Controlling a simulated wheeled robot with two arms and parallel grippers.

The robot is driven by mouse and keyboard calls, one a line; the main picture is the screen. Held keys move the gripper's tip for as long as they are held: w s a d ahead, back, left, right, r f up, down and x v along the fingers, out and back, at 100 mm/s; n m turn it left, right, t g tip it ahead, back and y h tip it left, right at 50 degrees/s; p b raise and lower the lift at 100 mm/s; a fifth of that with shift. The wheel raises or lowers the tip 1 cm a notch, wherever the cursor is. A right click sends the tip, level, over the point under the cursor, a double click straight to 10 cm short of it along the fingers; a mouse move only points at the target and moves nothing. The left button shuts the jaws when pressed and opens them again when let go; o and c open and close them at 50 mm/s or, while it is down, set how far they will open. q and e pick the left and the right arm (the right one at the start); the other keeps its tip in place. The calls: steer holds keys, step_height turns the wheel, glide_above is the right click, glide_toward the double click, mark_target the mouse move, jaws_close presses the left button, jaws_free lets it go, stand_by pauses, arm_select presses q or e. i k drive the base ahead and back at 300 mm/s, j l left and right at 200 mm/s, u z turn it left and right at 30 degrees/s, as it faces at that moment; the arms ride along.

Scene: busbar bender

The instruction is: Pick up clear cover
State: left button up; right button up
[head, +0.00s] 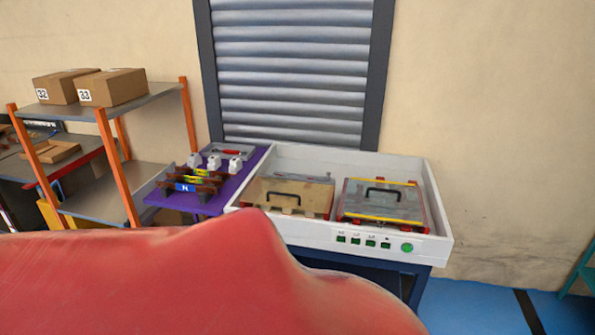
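Two box-like units with see-through tops and black handles sit side by side in a white tray-like bench (300,235). The right one is a clear cover (405,207) with yellow edge strips and red corner parts. The left one is a clear cover (302,190) that looks brownish, with red bits at its lower corners. I cannot tell which of the two the task means. Both covers lie flat. Neither of my grippers is in view, so nothing shows touching the covers.
A large red shape blocks the lower left. A purple table (215,203) with small white and brown parts stands left of the bench. A shelf (140,100) holds cardboard boxes (112,87). Green buttons (370,243) line the bench front. Blue floor (480,305) at right is clear.

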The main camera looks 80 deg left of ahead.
mark_target(385, 201)
steer(key=u, duration=0.5)
steer(key=j+u, duration=0.1)
steer(key=u, duration=0.85)
steer(key=j+u, duration=0.1)
steer(key=u, duration=0.85)
